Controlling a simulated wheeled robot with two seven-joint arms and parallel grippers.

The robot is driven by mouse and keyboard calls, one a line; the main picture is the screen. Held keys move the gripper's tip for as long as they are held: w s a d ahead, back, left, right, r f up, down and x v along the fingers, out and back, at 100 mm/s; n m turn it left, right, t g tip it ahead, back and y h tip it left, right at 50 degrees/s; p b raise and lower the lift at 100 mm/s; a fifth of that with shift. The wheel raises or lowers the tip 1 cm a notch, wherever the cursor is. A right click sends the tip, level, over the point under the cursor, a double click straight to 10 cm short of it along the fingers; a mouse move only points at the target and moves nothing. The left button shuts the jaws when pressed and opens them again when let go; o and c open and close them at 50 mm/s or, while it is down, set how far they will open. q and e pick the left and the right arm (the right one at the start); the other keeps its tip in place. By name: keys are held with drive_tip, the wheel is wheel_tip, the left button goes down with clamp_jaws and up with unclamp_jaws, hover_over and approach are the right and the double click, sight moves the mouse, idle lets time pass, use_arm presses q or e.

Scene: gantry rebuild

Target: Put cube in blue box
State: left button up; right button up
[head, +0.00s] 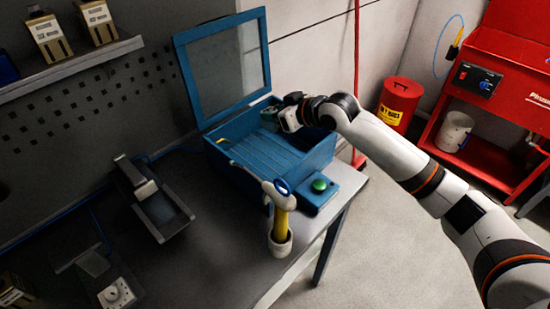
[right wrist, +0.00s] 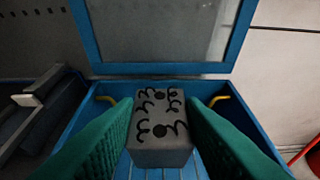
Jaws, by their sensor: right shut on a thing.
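The blue box (head: 318,158) stands on the dark table with its framed lid (head: 179,52) open and tipped back. My right gripper (head: 270,112) is over the far part of the box. In the right wrist view its green fingers (right wrist: 160,128) are shut on a grey cube (right wrist: 160,152) with black squiggles and dots. The cube is between the fingertips, above the slatted floor of the blue box (right wrist: 258,112); its height over that floor is hard to tell. In the head view the cube is hidden or too small to make out. My left gripper is not in view.
A green button on a blue housing (head: 334,197) and a yellow-handled tool in a holder (head: 280,243) stand in front of the box. A grey metal device (head: 160,212) is to the left. A red bin (head: 398,104) and red cabinet (head: 500,110) stand at right.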

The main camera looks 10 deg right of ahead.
drive_tip(key=shift+w+d+f, duration=0.15)
drive_tip(key=shift+w+f, duration=0.1)
wheel_tip(320, 180, down, 6)
drive_tip(key=shift+w+r+p, duration=0.1)
drive_tip(key=shift+r+p, duration=0.15)
drive_tip(key=shift+p, duration=0.5)
wheel_tip(320, 180, down, 4)
drive_tip(key=shift+f+p, duration=0.1)
drive_tip(key=shift+p, duration=0.3)
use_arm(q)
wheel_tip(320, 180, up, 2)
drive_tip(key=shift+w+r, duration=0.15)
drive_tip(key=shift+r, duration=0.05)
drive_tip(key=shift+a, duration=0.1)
